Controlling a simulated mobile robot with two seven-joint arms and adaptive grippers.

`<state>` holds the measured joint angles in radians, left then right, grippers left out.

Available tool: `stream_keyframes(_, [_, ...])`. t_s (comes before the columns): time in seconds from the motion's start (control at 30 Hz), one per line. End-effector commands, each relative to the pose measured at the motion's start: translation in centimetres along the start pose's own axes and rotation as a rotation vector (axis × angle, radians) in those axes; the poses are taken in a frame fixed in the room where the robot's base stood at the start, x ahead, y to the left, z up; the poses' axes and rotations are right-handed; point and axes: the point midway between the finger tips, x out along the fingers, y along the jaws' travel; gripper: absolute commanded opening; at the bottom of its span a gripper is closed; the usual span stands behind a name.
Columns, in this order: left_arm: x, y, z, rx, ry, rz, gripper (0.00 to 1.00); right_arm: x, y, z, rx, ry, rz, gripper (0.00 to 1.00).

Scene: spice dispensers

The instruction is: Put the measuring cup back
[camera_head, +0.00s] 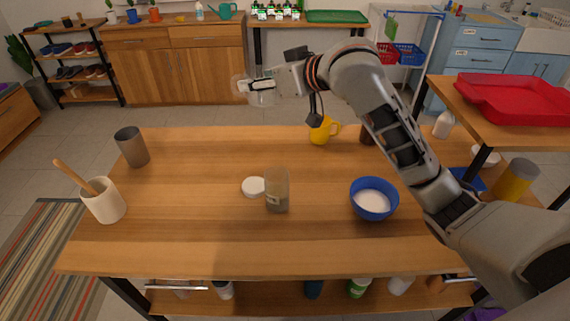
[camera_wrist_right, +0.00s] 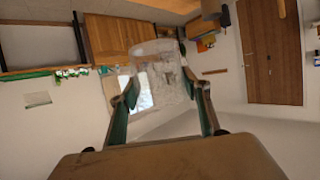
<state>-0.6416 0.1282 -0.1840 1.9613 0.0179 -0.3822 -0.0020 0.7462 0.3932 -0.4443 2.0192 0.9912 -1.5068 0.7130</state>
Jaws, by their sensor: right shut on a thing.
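My right gripper (camera_head: 272,80) is raised well above the far edge of the table, left of the bent forearm. It is shut on a clear measuring cup (camera_head: 262,98). In the right wrist view the see-through measuring cup (camera_wrist_right: 158,70) sits between the two green-padded fingers (camera_wrist_right: 164,100), and the room shows through it. The cup looks tilted there, and I cannot tell whether anything is in it. On the table a clear greyish container (camera_head: 277,192) stands near the middle, with a round white lid (camera_head: 254,187) beside it. My left gripper is not in view.
A blue bowl of white powder (camera_head: 372,198) stands right of the container. A yellow mug (camera_head: 322,131) is near the far edge. A grey metal cup (camera_head: 132,147) and a white crock with a wooden utensil (camera_head: 104,202) stand left. The table's centre-left is clear.

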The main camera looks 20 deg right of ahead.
Motion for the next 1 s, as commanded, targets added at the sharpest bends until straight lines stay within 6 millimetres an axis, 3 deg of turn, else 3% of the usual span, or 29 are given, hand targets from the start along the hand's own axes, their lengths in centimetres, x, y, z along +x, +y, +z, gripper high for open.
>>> stream_keyframes(0.03, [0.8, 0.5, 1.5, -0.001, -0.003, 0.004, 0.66, 2.2, 1.5, 1.9, -0.012, -0.011, -0.014, 0.21])
stream_keyframes(0.2, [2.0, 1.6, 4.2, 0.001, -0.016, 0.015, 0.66, 6.8, 7.0, 4.9, -0.021, -0.011, -0.046, 0.21])
stream_keyframes(0.4, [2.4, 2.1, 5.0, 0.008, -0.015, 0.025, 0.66, 8.3, 12.0, 5.8, -0.010, -0.001, -0.025, 0.21])
stream_keyframes(0.57, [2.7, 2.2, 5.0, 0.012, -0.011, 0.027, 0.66, 8.8, 13.2, 6.6, -0.005, 0.001, -0.017, 0.21])
stream_keyframes(1.0, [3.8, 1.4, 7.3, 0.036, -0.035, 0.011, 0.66, 12.8, 13.2, 16.3, -0.002, -0.003, -0.018, 0.21])
